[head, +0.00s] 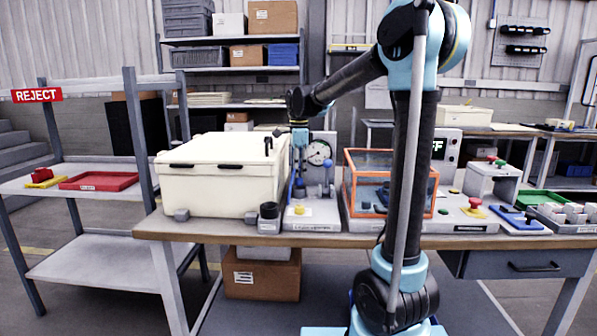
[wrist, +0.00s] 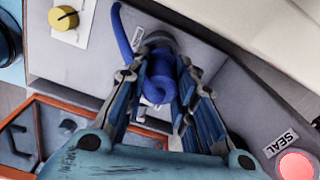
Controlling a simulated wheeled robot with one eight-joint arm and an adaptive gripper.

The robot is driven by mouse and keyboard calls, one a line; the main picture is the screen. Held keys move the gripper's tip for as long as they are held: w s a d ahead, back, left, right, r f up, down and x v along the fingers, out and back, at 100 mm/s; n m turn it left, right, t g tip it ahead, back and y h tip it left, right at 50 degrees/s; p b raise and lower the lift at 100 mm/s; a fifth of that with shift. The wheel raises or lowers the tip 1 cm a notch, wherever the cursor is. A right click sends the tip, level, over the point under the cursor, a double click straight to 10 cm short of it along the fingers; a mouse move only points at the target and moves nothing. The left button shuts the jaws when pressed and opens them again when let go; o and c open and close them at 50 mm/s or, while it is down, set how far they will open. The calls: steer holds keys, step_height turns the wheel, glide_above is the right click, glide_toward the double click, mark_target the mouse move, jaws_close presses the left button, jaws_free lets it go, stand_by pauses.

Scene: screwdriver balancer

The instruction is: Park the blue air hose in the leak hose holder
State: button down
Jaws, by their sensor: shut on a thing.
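The blue air hose (wrist: 160,82) is between the fingers of my gripper (wrist: 160,72) in the wrist view, which is shut on it. A thin length of the hose curls up and left from there. A dark grey fitting (wrist: 156,40) sits right behind the hose end; it may be the leak hose holder, but I cannot tell whether the hose touches it. In the head view my gripper (head: 299,146) points down in front of the leak tester panel with the round gauge (head: 318,153), and the blue hose (head: 299,187) shows below it.
A cream case (head: 222,190) stands close left of my gripper, and an orange-framed clear box (head: 385,182) stands to the right. A yellow knob (head: 299,209) and a dark cup (head: 268,211) are at the front. A red button (wrist: 297,165) marked SEAL shows in the wrist view.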

steer(key=shift+f, duration=2)
stand_by(0.4)
steer(key=c, duration=1.2)
jaws_free()
steer(key=shift+c, duration=0.2)
steer(key=shift+r, duration=3.7)
